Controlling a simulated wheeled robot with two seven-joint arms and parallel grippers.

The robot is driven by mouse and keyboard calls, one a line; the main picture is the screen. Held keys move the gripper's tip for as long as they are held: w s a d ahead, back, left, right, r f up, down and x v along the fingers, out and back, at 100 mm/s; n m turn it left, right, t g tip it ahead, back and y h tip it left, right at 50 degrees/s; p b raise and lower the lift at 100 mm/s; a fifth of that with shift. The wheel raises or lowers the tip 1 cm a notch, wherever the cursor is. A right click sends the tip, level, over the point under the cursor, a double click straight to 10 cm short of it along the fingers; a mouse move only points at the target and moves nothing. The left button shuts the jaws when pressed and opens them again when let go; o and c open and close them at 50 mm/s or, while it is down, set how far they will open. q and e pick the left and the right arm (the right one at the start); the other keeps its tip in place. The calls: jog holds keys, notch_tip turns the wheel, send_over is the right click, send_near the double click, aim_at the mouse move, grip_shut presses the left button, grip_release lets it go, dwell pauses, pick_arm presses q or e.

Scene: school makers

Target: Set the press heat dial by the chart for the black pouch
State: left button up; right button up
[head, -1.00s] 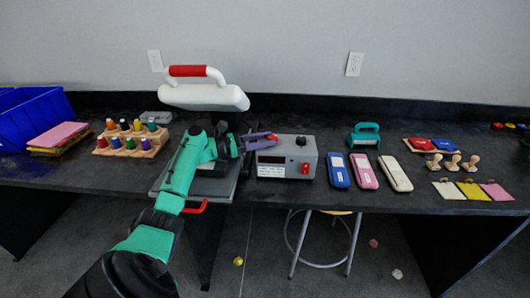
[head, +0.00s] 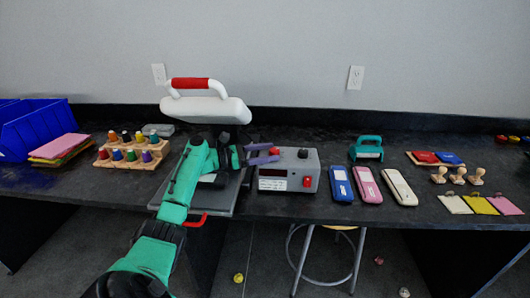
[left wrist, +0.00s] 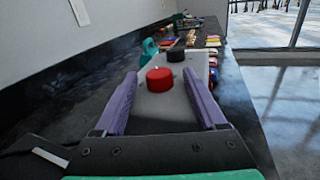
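A grey control box (head: 288,170) stands right of the heat press, whose white top (head: 206,109) is raised. On the box's top are a red knob (left wrist: 159,80) and a black knob (head: 303,153); the black one also shows in the left wrist view (left wrist: 176,55). My left gripper (head: 276,153) is open over the box. In the left wrist view its purple fingers (left wrist: 159,72) lie on either side of the red knob, with gaps on both sides. The box front has a dark display, a red switch (head: 308,182) and a white label (head: 271,185), unreadable here. I cannot identify a black pouch.
Left are a blue bin (head: 35,127), coloured sheets (head: 60,150) and a wooden rack (head: 130,158) of bottles. Right are a teal tool (head: 367,148), three slim cases (head: 368,185), stamps and colour swatches (head: 480,205). A stool stands under the table.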

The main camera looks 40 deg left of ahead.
pick_arm(q)
jog(key=b+v, duration=0.1)
jog(key=v, duration=1.3)
jog(key=shift+s+a, duration=0.15)
jog(key=shift+s, duration=0.05)
